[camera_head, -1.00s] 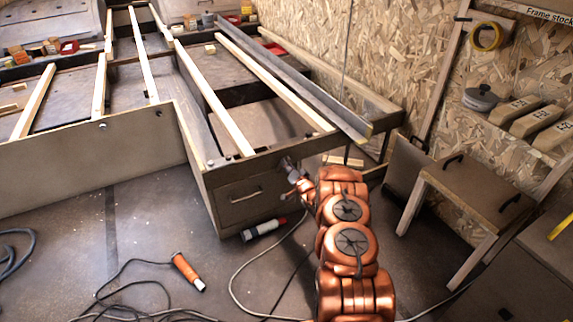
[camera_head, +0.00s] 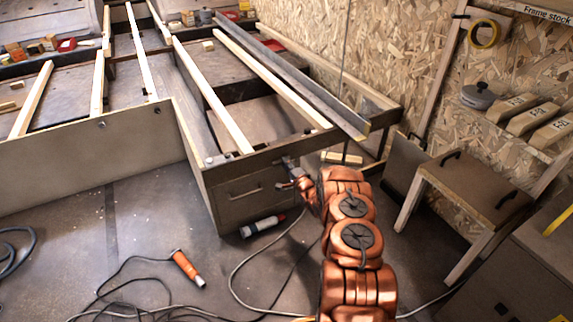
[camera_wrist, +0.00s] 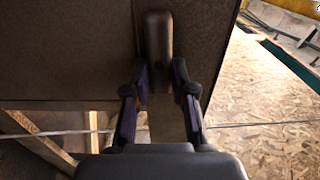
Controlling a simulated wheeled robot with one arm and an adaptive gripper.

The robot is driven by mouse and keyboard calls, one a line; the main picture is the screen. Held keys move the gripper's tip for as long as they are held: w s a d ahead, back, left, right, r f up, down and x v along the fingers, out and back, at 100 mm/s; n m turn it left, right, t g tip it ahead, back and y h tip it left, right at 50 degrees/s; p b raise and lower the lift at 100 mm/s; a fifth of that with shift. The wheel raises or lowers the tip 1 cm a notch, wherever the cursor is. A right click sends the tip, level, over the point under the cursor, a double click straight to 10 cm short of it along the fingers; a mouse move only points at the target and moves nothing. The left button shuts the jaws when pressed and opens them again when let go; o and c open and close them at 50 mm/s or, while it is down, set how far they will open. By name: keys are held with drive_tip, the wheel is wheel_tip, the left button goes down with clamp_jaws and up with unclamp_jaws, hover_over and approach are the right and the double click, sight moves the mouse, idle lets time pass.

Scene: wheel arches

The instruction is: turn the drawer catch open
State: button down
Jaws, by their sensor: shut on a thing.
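The drawer catch (camera_wrist: 157,50) is a dark, rounded, elongated bar on a brown panel in the wrist view. It lies upright in that picture. My gripper (camera_wrist: 158,72) is shut on its lower end, one finger on each side. In the head view my gripper (camera_head: 289,166) is at the upper right of the drawer front (camera_head: 235,208), and the catch is too small and covered to make out there. The drawer front has a pale bar handle (camera_head: 246,192) and sits flush in the bench end.
A stool-like stand (camera_head: 478,188) is to the right of my arm. Timber strips (camera_head: 215,95) lie across the bench frame.

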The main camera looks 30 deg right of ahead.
drive_tip(key=shift+m, duration=0.3)
drive_tip(key=c, duration=1)
unclamp_jaws()
drive_tip(key=shift+o, duration=0.2)
drive_tip(key=shift+s, duration=0.1)
drive_tip(key=s, duration=1.1)
drive_tip(key=shift+s+a, duration=0.4)
drive_tip(key=shift+a, duration=0.05)
drive_tip(key=shift+r, duration=0.1)
